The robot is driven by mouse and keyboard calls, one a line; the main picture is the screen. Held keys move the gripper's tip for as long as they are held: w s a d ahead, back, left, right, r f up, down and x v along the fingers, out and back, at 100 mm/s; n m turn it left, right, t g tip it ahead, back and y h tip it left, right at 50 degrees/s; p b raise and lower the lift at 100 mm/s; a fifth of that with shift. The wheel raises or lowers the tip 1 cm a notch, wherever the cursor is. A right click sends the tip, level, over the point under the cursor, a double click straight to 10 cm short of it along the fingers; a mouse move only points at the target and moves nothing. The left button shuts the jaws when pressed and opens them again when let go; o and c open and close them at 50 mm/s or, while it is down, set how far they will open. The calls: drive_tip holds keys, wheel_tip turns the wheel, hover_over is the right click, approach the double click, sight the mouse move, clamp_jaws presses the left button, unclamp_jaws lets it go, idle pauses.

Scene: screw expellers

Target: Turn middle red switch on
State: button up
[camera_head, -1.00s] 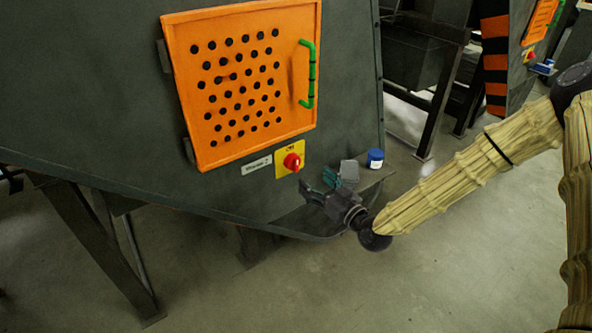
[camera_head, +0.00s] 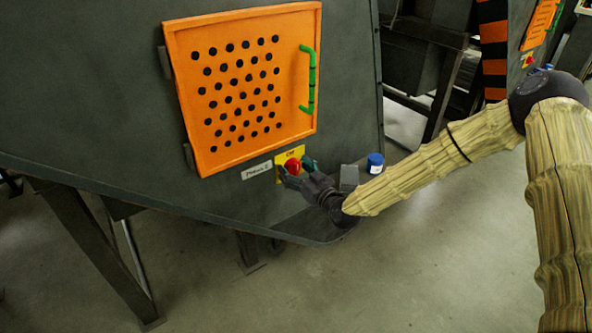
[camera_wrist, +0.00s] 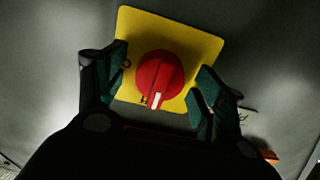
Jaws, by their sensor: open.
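The red rotary switch (camera_head: 292,166) sits on a yellow plate (camera_head: 281,156) below the orange perforated panel. In the wrist view the round red knob (camera_wrist: 160,78) has a white mark on its handle pointing down, and the yellow plate (camera_wrist: 190,28) lies behind it. My gripper (camera_head: 297,166) is open at the switch. In the wrist view its green-padded fingers (camera_wrist: 160,88) stand on either side of the knob, with small gaps visible. Lettering on the plate is partly hidden by the knob and fingers.
An orange perforated panel (camera_head: 245,138) with a green handle (camera_head: 311,80) is above the switch. A label (camera_head: 257,170) is left of it. A blue-capped jar (camera_head: 375,163) and a grey box (camera_head: 349,177) stand on a ledge to the right. Open floor lies below.

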drive_tip(key=shift+c, duration=0.4)
drive_tip(key=c, duration=1)
drive_tip(key=shift+m, duration=0.4)
drive_tip(key=m+b, duration=0.1)
drive_tip(key=m, duration=0.1)
drive_tip(key=shift+m+b, duration=0.3)
drive_tip(key=shift+m, duration=0.1)
drive_tip(key=m+b, duration=0.2)
drive_tip(key=m, duration=0.3)
drive_tip(key=shift+f+m, duration=0.1)
drive_tip(key=shift+m, duration=0.2)
drive_tip(key=m+b, duration=0.1)
drive_tip(key=m, duration=0.2)
drive_tip(key=shift+w+d+m+b, duration=0.1)
drive_tip(key=shift+m+b, duration=0.2)
drive_tip(key=shift+b, duration=0.05)
drive_tip(key=shift+m+b, duration=1.25)
drive_tip(key=shift+m, duration=1.35)
